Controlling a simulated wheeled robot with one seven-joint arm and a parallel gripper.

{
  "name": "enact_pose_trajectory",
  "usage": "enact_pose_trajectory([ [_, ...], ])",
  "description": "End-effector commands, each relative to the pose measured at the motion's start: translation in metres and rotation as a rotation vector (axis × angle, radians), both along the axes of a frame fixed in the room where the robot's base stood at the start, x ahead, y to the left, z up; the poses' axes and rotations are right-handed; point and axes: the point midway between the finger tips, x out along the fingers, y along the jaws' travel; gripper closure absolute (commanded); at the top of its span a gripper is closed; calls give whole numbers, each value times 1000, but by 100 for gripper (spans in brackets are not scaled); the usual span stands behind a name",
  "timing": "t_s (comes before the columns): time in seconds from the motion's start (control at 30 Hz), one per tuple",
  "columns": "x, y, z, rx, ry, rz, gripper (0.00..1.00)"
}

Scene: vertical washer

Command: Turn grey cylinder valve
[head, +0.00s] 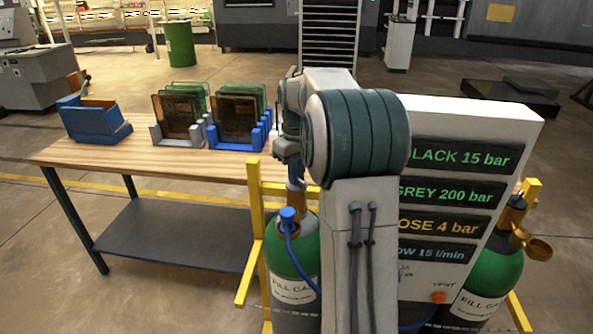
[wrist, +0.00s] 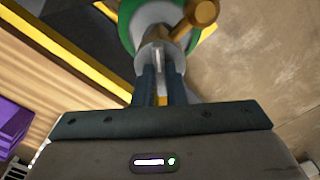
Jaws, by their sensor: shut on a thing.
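In the wrist view, my gripper (wrist: 160,78) is shut on a pale grey valve (wrist: 160,52) at the top of a green-shouldered cylinder (wrist: 129,28). A brass fitting (wrist: 196,16) sticks out beside the valve. In the head view, the left cylinder (head: 305,245) stands under my gripper, with a blue fitting (head: 288,214) and a blue hose at its neck. My arm hides much of that cylinder and most of its valve. I cannot tell how far the valve is turned.
A white panel (head: 515,112) with pressure readouts stands right of my arm. A second green cylinder (head: 497,268) with a brass valve (head: 516,236) is at the right. A yellow frame (head: 254,215) surrounds the cylinders. A wooden table (head: 110,152) with blue holders stands left.

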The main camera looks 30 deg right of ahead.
Motion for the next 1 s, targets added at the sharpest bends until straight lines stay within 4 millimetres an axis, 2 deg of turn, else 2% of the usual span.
enact_pose_trajectory([
  [0.3, 0, 0, 0, 1, 1, -73, 100],
  [0.7, 0, 0, 0, 1, 1, -80, 100],
  [0.73, 0, 0, 0, 1, 1, -80, 86],
  [0.8, 0, 0, 0, 1, 1, -80, 67],
  [1.0, 0, 0, 0, 1, 1, -79, 67],
])
